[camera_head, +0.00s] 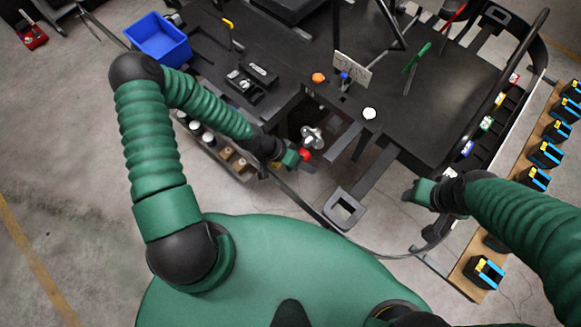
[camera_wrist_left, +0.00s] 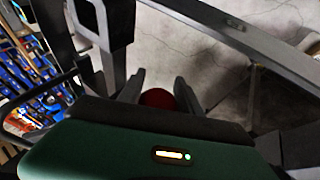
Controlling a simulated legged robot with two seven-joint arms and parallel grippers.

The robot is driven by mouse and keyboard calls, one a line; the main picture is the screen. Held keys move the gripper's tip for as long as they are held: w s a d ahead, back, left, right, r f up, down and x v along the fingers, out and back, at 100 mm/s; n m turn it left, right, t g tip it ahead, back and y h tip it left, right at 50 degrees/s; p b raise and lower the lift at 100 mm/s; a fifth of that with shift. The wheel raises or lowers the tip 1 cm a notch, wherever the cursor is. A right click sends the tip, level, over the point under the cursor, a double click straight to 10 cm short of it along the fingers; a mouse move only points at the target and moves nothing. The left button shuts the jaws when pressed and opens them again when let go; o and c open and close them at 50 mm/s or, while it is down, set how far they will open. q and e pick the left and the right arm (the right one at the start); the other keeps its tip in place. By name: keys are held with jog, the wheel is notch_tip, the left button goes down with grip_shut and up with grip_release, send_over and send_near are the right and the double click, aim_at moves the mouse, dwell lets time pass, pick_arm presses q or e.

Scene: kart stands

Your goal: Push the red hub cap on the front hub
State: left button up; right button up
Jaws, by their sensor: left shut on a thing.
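The red hub cap (camera_head: 305,155) is held between the fingers of my left gripper (camera_head: 302,162), which is shut on it. In the left wrist view, part of the red cap (camera_wrist_left: 157,98) shows between the two dark fingers (camera_wrist_left: 158,90), its lower part hidden by the gripper body. The silver front hub (camera_head: 312,137) sits just beyond the cap in the head view, very close to it. I cannot tell whether they touch. My right gripper (camera_head: 412,192) hangs over the floor near the right side of the stand, and its finger opening is unclear.
The black kart stand (camera_head: 420,120) has grey frame bars around the hub. A blue bin (camera_head: 157,40) stands at the back left. An orange piece (camera_head: 318,77) and a white piece (camera_head: 369,113) are on the stand. A wooden shelf (camera_head: 480,268) with several dark boxes lines the right.

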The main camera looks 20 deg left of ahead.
pick_arm(q)
jog(key=shift+w, duration=1)
jog(key=shift+a, duration=0.15)
jog(key=shift+s+d, duration=0.15)
jog(key=shift+d, duration=0.05)
jog(key=shift+s+a, duration=0.1)
jog(key=shift+a, duration=0.55)
jog(key=shift+d, duration=0.7)
jog(key=shift+w+a+f, duration=0.1)
jog(key=shift+w+a, duration=0.05)
jog(key=shift+a, duration=0.5)
jog(key=shift+w+a+f, duration=0.1)
jog(key=shift+w+a, duration=0.05)
jog(key=shift+a, duration=0.5)
jog(key=shift+d+r, duration=0.1)
jog(key=shift+d, duration=0.25)
jog(key=shift+w, duration=0.1)
pick_arm(e)
jog(key=shift+s+a+r, duration=0.1)
jog(key=shift+a, duration=0.7)
